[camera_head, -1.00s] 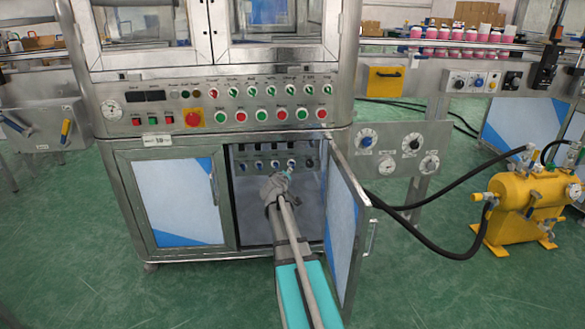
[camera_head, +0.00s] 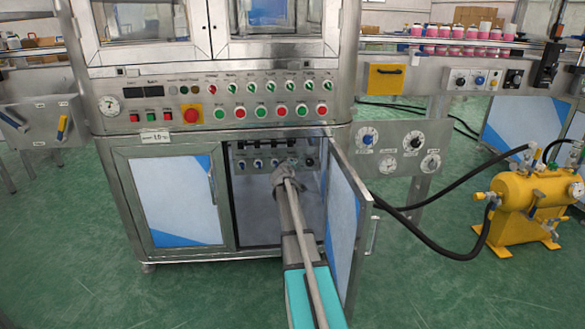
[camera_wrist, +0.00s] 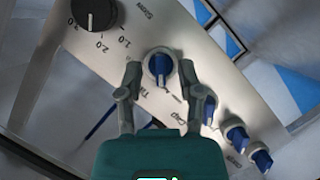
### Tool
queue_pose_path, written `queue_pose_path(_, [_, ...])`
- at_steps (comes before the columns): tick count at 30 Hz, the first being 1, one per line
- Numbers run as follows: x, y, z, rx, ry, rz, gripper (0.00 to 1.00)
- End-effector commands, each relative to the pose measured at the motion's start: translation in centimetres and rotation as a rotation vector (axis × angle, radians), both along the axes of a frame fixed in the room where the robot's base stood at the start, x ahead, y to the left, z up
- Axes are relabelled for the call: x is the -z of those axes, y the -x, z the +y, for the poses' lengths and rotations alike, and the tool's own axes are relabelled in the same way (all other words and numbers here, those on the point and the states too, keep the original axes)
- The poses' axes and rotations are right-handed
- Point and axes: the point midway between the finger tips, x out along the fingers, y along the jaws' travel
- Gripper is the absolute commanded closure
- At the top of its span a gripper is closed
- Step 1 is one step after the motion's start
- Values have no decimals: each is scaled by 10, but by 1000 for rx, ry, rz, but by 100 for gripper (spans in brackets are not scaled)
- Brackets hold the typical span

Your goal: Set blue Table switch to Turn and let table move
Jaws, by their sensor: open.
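The blue switch (camera_wrist: 160,66) between my fingertips is round with a raised grip bar on a pale panel (camera_wrist: 214,70). A partly hidden label beginning "Ta" is beside it. I cannot read which position it is set to. My gripper (camera_wrist: 160,72) is open, with one fingertip on each side of the switch; I cannot tell whether they touch it. In the head view, my gripper (camera_head: 286,171) is inside the open cabinet, in front of the lower switch row, and hides part of it.
Several more blue switches run down to the right in the wrist view, the nearest close to my right finger (camera_wrist: 190,80). A black dial (camera_wrist: 93,14) with numbers is at upper left. The open cabinet door (camera_head: 345,225) stands just right of my arm.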

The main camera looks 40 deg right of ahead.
Motion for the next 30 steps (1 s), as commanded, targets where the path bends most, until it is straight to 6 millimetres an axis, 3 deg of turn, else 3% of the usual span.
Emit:
queue_pose_path(13, [2, -5, -5, 0, 0, 0, 53])
queue_pose_path(14, [2, -5, -5, 0, 0, 0, 55])
queue_pose_path(21, [2, -5, -5, 0, 0, 0, 99])
queue_pose_path(30, [2, -4, -8, 1, -1, 0, 100])
